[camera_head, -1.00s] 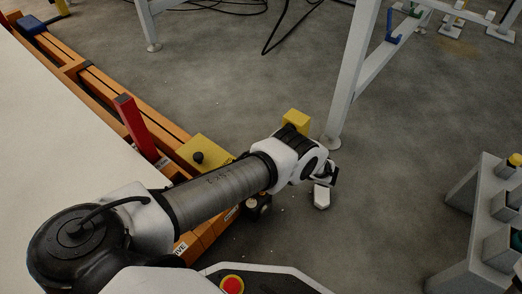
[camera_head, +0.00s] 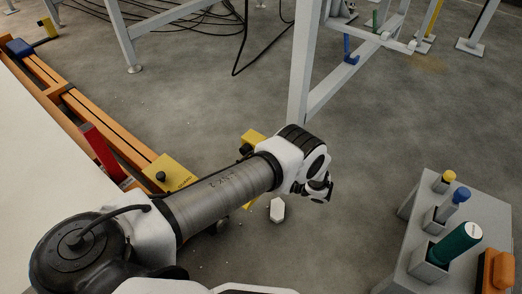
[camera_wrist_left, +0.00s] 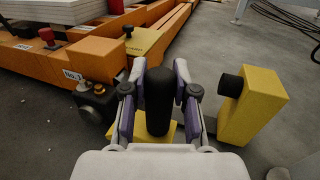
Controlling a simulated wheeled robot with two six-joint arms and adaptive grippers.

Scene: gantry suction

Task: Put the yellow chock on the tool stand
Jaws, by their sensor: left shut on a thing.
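In the left wrist view, the yellow chock (camera_wrist_left: 169,132) has an upright black handle, which stands between the fingers of my left gripper (camera_wrist_left: 158,80). The gripper is shut on that handle, and only parts of the yellow body show below it. In the head view my left gripper (camera_head: 321,190) is over the floor right of centre, and the chock is not clearly visible there. The grey tool stand (camera_head: 407,200) is at lower right, apart from the gripper. It carries several sockets with yellow, blue and green handles and an orange piece. My right gripper is not in view.
A yellow block (camera_head: 254,136) with a black knob stands on the floor behind my left arm; it also shows in the wrist view (camera_wrist_left: 252,108). A white piece (camera_head: 278,209) lies on the floor. The orange rail (camera_head: 110,125) is left. Grey frame legs (camera_head: 305,70) stand behind.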

